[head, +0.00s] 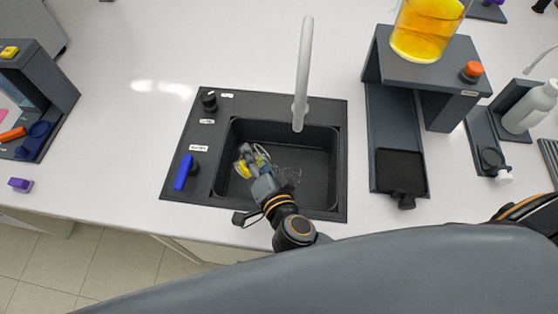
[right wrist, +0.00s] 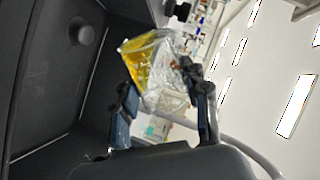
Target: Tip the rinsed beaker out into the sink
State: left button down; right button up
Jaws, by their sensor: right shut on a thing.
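The sink (head: 315,165) is a black basin set in a dark panel in the white bench. My right gripper (head: 258,172) is over the left part of the basin, shut on the clear beaker (head: 248,158). The beaker also shows in the right wrist view (right wrist: 160,65), between the two fingers of the gripper (right wrist: 162,88). It is tilted well over, with yellow liquid towards one end. I cannot tell whether liquid is running out. My left gripper is not in view.
The white tap (head: 302,80) reaches over the basin from behind. A blue lever (head: 184,172) and a black knob (head: 209,101) are on the panel's left. A dark stand (head: 455,55) at the right bears a vessel of orange liquid (head: 425,30). The bench left of the sink is mostly clear.

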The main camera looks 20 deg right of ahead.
jog(key=shift+d+r+m+b, duration=0.1)
jog(key=shift+r+m+b, duration=0.05)
jog(key=shift+m+b, duration=0.5)
jog(key=shift+r+m+y+b, duration=0.1)
jog(key=shift+m+y+b, duration=0.15)
jog(key=shift+y+b, duration=0.2)
jog(key=shift+w+d+r+m+g+y+b, duration=0.15)
jog(key=shift+d+m+b, duration=0.15)
jog(key=shift+d+b, duration=0.2)
jog(key=shift+w+d+r+m+g+y+b, duration=0.1)
jog(key=shift+w+d+m+g+b, duration=0.05)
jog(key=shift+d+m+b, duration=0.25)
jog(key=shift+d+r+p, duration=0.1)
jog(key=shift+r+p, duration=0.15)
jog(key=shift+p, duration=0.25)
jog(key=shift+r+m+p, duration=0.1)
jog(key=shift+m+p, duration=0.2)
jog(key=shift+p, duration=0.05)
jog(key=shift+y, duration=0.3)
